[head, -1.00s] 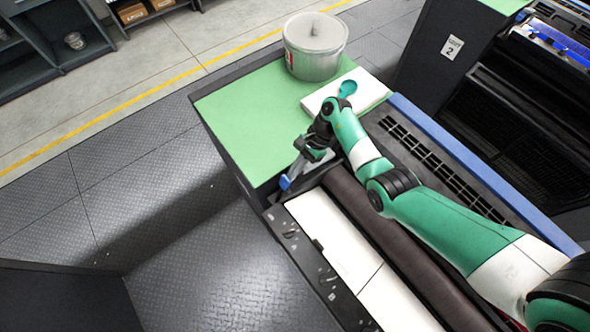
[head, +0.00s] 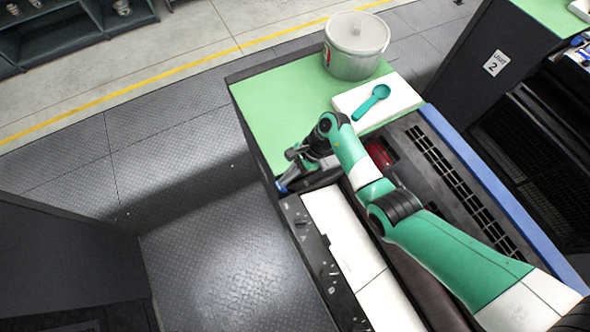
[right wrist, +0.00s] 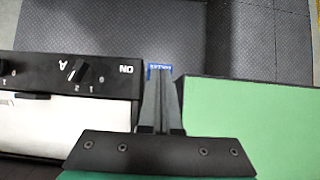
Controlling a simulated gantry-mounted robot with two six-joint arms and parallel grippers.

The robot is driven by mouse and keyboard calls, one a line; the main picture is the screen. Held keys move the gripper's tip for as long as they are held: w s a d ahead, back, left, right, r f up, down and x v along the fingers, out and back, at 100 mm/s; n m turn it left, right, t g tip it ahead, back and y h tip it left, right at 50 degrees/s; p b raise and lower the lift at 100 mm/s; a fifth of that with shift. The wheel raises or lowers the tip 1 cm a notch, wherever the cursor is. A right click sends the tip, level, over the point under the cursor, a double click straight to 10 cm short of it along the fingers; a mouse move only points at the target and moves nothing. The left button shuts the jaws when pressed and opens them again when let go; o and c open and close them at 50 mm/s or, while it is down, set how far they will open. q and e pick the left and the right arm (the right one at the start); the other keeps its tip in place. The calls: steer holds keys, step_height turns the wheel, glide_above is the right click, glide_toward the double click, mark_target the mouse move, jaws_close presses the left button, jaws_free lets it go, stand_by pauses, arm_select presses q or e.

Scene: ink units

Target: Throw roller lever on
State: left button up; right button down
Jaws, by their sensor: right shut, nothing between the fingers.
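The roller lever shows as a blue tip (head: 283,186) at the near left corner of the ink unit, beside the green top. In the right wrist view its blue labelled end (right wrist: 158,69) lies just beyond my fingertips, next to the "ON" mark (right wrist: 126,70) on the black panel. My right gripper (head: 292,176) is shut with nothing between its fingers, right at the lever. In the right wrist view the closed fingers (right wrist: 166,82) overlap the lever's shaft, so I cannot tell whether they touch it. My left gripper is not in view.
A white bucket (head: 356,46) stands on the green top (head: 270,110), near a teal scoop (head: 373,101) on a white pad (head: 408,99). A black panel (head: 307,248) with a dial (right wrist: 80,71) runs along the unit. The plate floor (head: 200,235) is clear.

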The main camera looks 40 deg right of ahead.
steer(key=shift+a+f, duration=0.15)
steer(key=shift+a, duration=0.25)
steer(key=shift+f, duration=0.15)
steer(key=r+p, duration=0.1)
steer(key=a+r+p, duration=0.1)
steer(key=r+p, duration=0.2)
steer(key=r, duration=0.1)
steer(key=shift+w+a+r+p, duration=0.1)
steer(key=shift+w+a+p, duration=0.05)
steer(key=shift+a+p, duration=0.2)
steer(key=r+p, duration=0.4)
steer(key=r, duration=0.1)
steer(key=shift+d+r+p, duration=0.1)
steer(key=shift+d+p, duration=0.15)
steer(key=shift+p, duration=0.1)
